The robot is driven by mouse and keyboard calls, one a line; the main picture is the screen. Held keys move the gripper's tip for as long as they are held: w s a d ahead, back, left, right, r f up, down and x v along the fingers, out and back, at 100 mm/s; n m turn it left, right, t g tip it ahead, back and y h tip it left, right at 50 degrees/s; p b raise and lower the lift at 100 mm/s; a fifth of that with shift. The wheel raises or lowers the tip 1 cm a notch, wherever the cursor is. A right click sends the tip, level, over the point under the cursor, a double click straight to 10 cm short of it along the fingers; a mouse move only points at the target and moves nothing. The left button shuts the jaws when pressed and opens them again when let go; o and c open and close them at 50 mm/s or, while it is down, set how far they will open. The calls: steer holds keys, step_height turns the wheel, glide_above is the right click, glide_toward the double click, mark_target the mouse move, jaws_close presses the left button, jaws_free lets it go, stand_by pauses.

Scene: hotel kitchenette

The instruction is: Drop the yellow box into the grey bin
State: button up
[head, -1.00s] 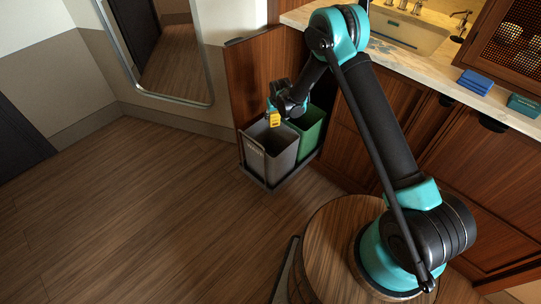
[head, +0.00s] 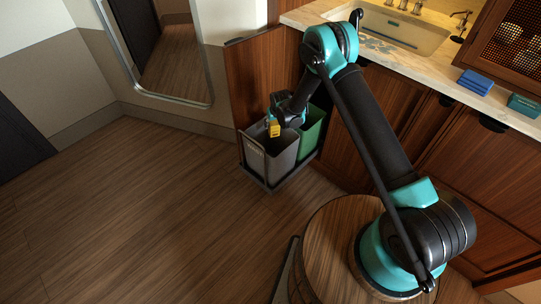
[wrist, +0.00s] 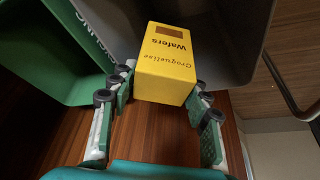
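The yellow box (head: 275,130), a small wafers carton, is in my gripper (head: 274,122) at the mouth of the grey bin (head: 254,156). In the wrist view the yellow box (wrist: 168,62) sits between the two fingertips of my gripper (wrist: 163,88), which are against its sides. The dark grey inside of the grey bin (wrist: 228,30) shows behind it. In the head view the box appears within the bin's opening, near its upper part. How far it is below the rim is hard to tell.
A green bin (head: 312,128) stands right beside the grey one; it also shows in the wrist view (wrist: 75,60). Both are in a pull-out frame by a wooden cabinet panel (head: 262,75). The counter (head: 450,84) is at the right. The floor at left is clear.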

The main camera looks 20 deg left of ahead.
steer(key=o, duration=0.3)
steer(key=v, duration=1.2)
stand_by(0.3)
